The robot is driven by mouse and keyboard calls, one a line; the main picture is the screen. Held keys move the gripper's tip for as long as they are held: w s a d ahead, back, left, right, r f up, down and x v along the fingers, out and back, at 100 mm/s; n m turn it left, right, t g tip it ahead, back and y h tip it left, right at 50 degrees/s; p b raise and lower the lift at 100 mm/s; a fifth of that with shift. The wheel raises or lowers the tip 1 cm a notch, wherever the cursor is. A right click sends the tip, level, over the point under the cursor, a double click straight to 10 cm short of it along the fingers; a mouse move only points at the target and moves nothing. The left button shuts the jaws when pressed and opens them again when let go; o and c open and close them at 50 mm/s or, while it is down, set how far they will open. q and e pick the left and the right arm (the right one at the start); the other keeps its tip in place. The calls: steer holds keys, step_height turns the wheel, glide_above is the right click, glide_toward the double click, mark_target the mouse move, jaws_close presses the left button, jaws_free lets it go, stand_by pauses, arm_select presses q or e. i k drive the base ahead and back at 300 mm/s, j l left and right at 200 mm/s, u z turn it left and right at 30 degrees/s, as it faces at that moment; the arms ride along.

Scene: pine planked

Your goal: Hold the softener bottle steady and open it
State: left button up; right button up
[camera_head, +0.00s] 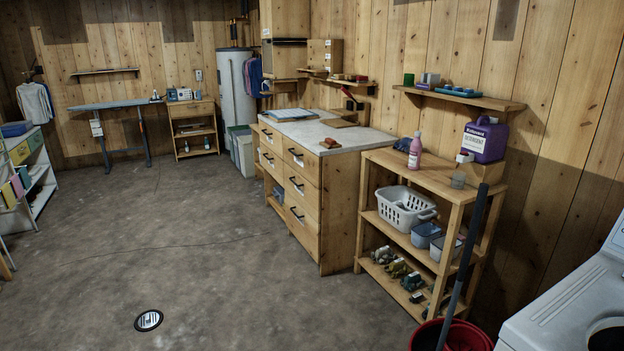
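A pink bottle (414,154) with a pale cap stands upright on the top board of the wooden shelf unit (440,182) at the right; it looks like the softener bottle. Its cap appears to be on, though it is small in this view. A larger purple detergent jug (484,142) stands to its right on a wooden block, with a white spout at its lower front. A small cup (458,180) sits below the spout. Neither of my grippers is in view, and nothing touches the bottle.
A drawer cabinet (318,205) adjoins the shelf unit on the left. A red bucket (462,337) with a dark pole stands at its front right, beside a white machine (570,305). A wall shelf (460,98) hangs above.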

mark_target(416, 146)
steer(key=i+l+u, duration=0.1)
steer(key=i+u, duration=0.25)
steer(key=i, duration=1.45)
